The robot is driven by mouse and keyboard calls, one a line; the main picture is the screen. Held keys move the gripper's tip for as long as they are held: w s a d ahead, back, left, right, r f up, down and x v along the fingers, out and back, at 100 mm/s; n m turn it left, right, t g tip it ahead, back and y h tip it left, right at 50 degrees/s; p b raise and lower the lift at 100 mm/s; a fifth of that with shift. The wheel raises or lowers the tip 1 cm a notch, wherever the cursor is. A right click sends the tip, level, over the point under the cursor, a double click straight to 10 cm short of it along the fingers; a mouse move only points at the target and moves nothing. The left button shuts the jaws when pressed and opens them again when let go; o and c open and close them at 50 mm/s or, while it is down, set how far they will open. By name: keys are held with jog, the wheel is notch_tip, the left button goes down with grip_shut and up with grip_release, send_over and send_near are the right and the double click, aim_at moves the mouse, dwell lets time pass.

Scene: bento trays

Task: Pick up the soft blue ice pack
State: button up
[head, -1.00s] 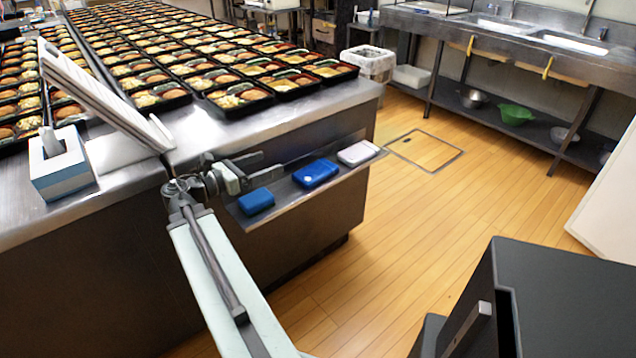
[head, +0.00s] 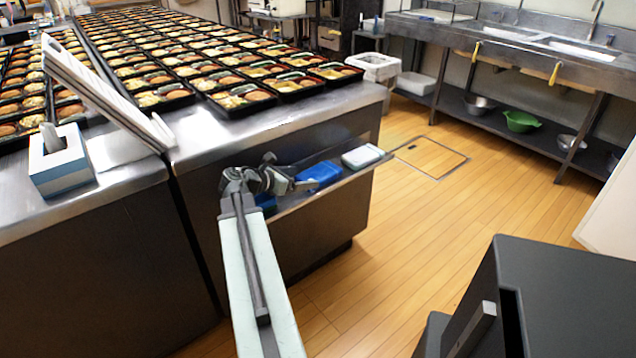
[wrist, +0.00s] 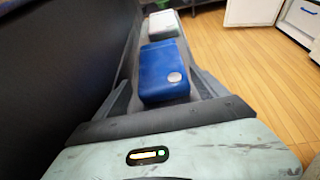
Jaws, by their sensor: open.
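Two blue packs rest on the narrow side shelf of the steel counter. One (head: 320,174) has a pale round spot and is in the middle of the row; in the wrist view this blue block (wrist: 164,68) lies ahead, between the lines of my fingers. The other, darker blue pack (head: 266,204) is at the left, mostly hidden behind my arm. I cannot tell from looks which one is soft. My gripper (head: 300,184) is open and empty at the shelf, just left of the middle blue pack; contact cannot be told.
A white block (head: 362,157) sits at the right end of the shelf (head: 330,184). The counter holds rows of bento trays and a tissue box (head: 62,165). A dark box (head: 560,300) stands front right. Wooden floor (head: 440,210) is open right of the counter.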

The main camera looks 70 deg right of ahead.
aim_at(312, 175)
jog(key=shift+b+x, duration=0.9)
jog(key=shift+x, duration=2.1)
jog(key=shift+r, duration=0.15)
jog(key=c, duration=1.4)
